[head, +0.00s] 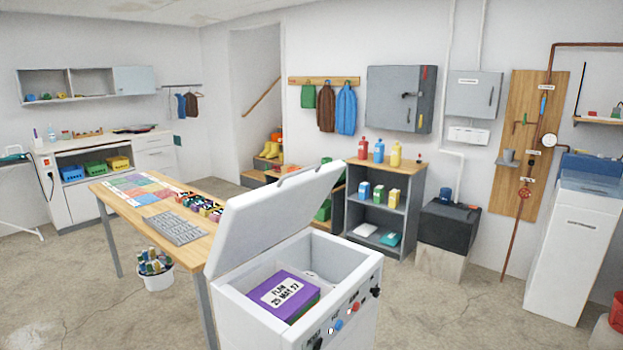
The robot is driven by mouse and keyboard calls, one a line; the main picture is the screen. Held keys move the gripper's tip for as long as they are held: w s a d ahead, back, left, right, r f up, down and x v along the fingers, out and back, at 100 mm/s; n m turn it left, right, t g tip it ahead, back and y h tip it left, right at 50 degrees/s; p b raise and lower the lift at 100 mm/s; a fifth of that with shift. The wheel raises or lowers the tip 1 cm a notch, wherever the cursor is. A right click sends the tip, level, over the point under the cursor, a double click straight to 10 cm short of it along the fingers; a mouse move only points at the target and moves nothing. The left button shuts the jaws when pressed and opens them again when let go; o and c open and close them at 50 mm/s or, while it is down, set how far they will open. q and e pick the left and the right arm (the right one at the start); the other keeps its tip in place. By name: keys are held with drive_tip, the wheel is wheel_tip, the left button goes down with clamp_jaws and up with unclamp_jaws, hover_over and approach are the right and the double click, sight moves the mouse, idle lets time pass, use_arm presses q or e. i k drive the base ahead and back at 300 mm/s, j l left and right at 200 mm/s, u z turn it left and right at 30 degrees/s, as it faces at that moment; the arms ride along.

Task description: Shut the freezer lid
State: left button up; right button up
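The white chest freezer (233,314) stands in front of me at the lower middle of the head view. Its lid (275,222) is raised and leans up and back to the left, so the inside is open to view. A purple box (285,293) with a white label lies inside the freezer. A handle bar shows along the top edge of the lid. Several coloured knobs sit on the freezer's front edge. Neither of my grippers is in the head view.
A grey shelf (412,190) with bottles stands behind.

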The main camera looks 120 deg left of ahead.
sight(253, 222)
drive_tip(key=u, duration=3.95)
drive_tip(key=i, duration=0.1)
